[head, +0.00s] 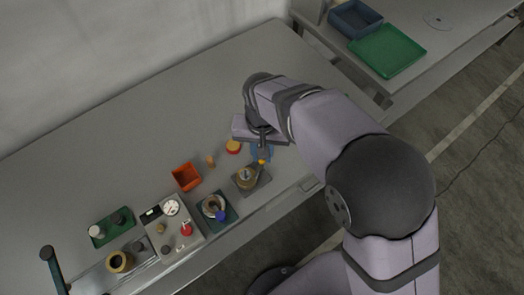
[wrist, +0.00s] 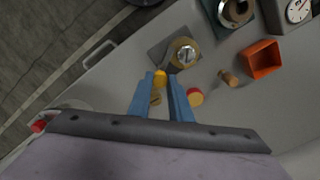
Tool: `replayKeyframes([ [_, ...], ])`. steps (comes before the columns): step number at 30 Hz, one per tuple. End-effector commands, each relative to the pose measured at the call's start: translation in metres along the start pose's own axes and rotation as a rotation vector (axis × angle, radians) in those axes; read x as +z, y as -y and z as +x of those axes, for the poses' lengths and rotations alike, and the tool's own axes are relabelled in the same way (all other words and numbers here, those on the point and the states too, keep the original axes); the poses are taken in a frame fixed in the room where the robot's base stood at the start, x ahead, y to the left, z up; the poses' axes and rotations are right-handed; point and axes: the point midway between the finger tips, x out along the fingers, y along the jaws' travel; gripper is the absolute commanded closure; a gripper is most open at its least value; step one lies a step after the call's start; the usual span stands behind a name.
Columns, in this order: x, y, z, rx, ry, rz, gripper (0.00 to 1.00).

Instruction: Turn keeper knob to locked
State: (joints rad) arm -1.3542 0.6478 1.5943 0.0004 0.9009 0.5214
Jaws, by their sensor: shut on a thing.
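A small yellow knob (head: 262,162), which I take to be the keeper knob, stands at the edge of a grey plate beside a brass-coloured round tank (head: 246,177). In the wrist view the yellow knob (wrist: 160,76) shows between the tips of my blue fingers. My gripper (head: 261,157) reaches down over it and is shut on it, with the fingers still somewhat apart. The tank (wrist: 184,52) with its pale metal top sits just beyond the fingertips. A small brass-coloured round part (wrist: 155,98) shows between the fingers. The knob's locked mark cannot be made out.
A red-and-yellow round piece (head: 233,147), a small tan peg (head: 211,160) and an orange open box (head: 187,177) stand left of my gripper. A second tank with a blue knob (head: 220,215) and a gauge panel (head: 171,207) are nearer the front. The table's back is clear.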

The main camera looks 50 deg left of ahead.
Motion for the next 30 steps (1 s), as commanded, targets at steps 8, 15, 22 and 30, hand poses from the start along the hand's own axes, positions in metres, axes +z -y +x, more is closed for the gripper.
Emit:
replayKeyframes([
  [8,-0.0018,0.0004,-0.0018,-0.003,-0.005,0.256,1.0],
  [15,-0.002,0.0003,-0.0018,-0.004,-0.006,0.436,1.0],
  [22,-0.0022,0.0002,-0.0019,-0.004,-0.006,0.541,1.0],
  [30,-0.0023,0.0001,-0.0019,-0.004,-0.007,0.586,1.0],
])
